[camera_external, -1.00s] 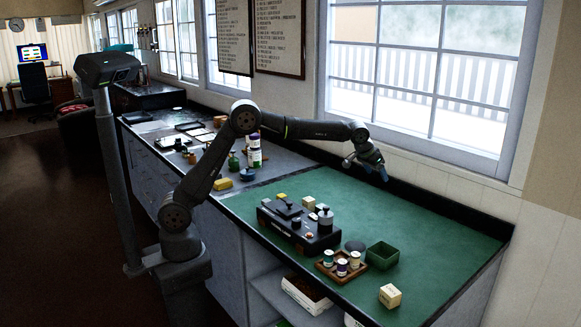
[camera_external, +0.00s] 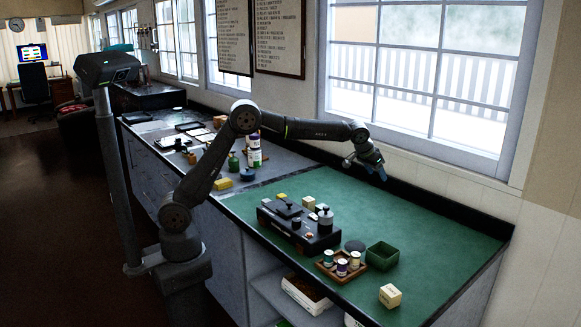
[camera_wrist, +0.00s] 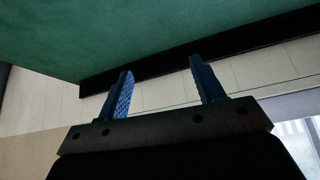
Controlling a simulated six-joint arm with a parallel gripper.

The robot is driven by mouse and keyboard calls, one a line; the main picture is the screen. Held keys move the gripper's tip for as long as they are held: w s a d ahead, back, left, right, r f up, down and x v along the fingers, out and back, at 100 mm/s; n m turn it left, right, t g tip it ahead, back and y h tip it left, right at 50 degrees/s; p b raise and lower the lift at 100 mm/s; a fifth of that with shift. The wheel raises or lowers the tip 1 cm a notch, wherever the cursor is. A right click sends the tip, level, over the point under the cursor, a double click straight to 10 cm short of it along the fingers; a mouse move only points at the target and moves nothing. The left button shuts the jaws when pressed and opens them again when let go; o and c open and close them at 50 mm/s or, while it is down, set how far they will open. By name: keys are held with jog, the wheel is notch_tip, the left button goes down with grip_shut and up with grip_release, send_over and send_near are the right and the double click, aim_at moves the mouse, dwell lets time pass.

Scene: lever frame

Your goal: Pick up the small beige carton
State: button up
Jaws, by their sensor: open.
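A small beige carton (camera_external: 390,296) with faint dark print stands on the green bench top (camera_external: 440,250) near its front right edge. A smaller pale beige block (camera_external: 308,202) sits behind the black lever frame (camera_external: 298,228). My gripper (camera_external: 379,174) is high over the back of the bench by the window wall, well behind and above the carton. In the wrist view its two blue fingers (camera_wrist: 160,72) are apart with nothing between them. The carton is not in that view.
A wooden tray (camera_external: 326,268) with several small jars and an open green box (camera_external: 382,256) stand left of and behind the carton. A dark round piece (camera_external: 354,246) lies between them. The back right of the green top is clear.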

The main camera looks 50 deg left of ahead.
jog(key=m+g+h, duration=0.4)
jog(key=m+g, duration=0.3)
jog(key=m, duration=1.2)
send_near(391, 290)
jog(key=x, duration=0.6)
jog(key=shift+w+d+r, duration=0.2)
jog(key=shift+w+d, duration=0.05)
jog(key=shift+d, duration=0.05)
jog(key=x, duration=0.5)
jog(key=shift+s+a+f, duration=0.25)
jog(key=shift+a, duration=0.1)
jog(key=c, duration=1.1)
jog(key=shift+r, duration=0.15)
